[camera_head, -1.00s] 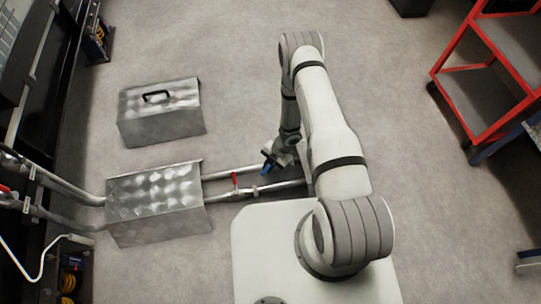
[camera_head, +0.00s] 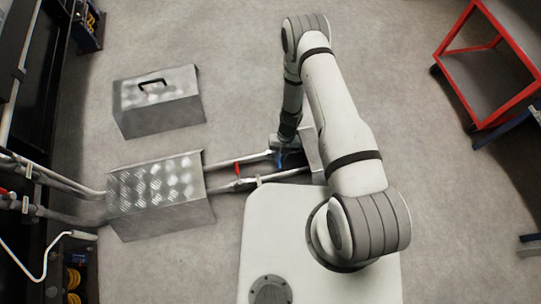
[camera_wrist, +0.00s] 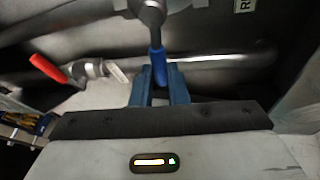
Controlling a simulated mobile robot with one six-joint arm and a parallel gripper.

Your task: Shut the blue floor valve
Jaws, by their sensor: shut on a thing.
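The blue valve handle (camera_wrist: 158,66) is in the middle of the wrist view, below a grey metal valve body (camera_wrist: 150,12). It points toward me and looks roughly crosswise to the grey pipe (camera_wrist: 215,62) behind it. My gripper (camera_wrist: 159,82) has its two blue fingers closed on either side of the handle's end. In the head view my gripper (camera_head: 284,146) is low at the floor pipes, with a bit of blue (camera_head: 279,161) showing under it. The finger contact is too small to see there.
A red-handled valve (camera_head: 237,168) sits on the nearer pipe, left of my gripper; its red lever (camera_wrist: 47,67) shows in the wrist view. A metal cover (camera_head: 155,200) spans the pipes. A metal toolbox (camera_head: 157,105) and a red cart (camera_head: 485,75) flank open floor.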

